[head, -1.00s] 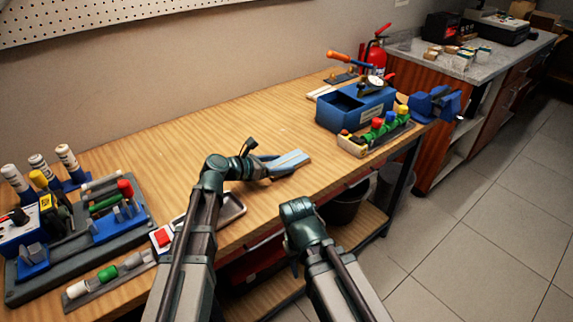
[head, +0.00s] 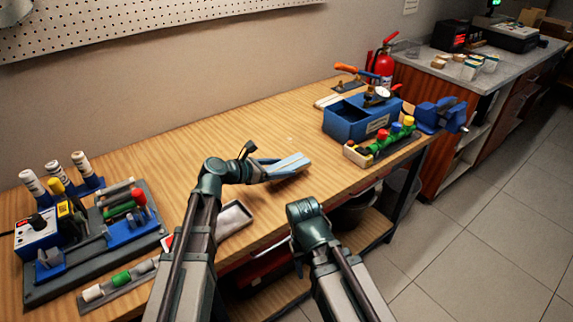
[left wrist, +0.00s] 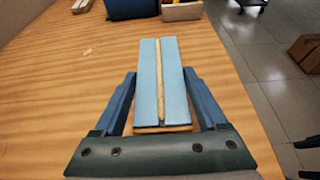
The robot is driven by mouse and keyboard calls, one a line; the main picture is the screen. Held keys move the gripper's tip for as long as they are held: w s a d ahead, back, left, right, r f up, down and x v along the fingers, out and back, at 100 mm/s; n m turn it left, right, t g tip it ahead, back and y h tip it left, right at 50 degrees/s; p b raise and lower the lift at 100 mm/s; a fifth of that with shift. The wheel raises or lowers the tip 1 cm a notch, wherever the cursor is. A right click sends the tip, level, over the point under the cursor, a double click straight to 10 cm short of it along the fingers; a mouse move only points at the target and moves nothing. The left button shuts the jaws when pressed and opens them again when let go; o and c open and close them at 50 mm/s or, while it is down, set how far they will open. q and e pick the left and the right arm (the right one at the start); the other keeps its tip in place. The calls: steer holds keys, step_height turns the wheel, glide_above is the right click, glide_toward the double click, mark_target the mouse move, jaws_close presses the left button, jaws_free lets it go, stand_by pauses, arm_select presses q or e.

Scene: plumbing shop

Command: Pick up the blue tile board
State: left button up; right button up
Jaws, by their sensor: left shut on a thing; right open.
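The blue tile board (head: 289,165) is a flat light-blue piece with a tan strip along its middle. In the left wrist view the blue tile board (left wrist: 148,82) lies lengthwise between the two fingers. My left gripper (head: 268,170) is shut on it, above the wooden workbench; I cannot tell whether the board is clear of the surface. The left gripper's fingers also show in the left wrist view (left wrist: 162,103). My right gripper (head: 298,262) is open and empty in front of the bench edge; its fingers are mostly hidden behind my right arm.
A blue toolbox (head: 352,120) and a rack with coloured knobs (head: 378,147) stand at the bench's far right, near a blue vise (head: 440,115). A grey tray (head: 235,218) lies near the front edge. A tool holder (head: 95,250) fills the left end.

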arm_select(q)
steer(key=s+a, duration=0.6)
steer(key=s+a+r+p, duration=0.1)
steer(key=s+a, duration=0.1)
steer(key=a, duration=0.2)
steer(key=shift+s+a+r, duration=0.1)
steer(key=shift+s, duration=0.3)
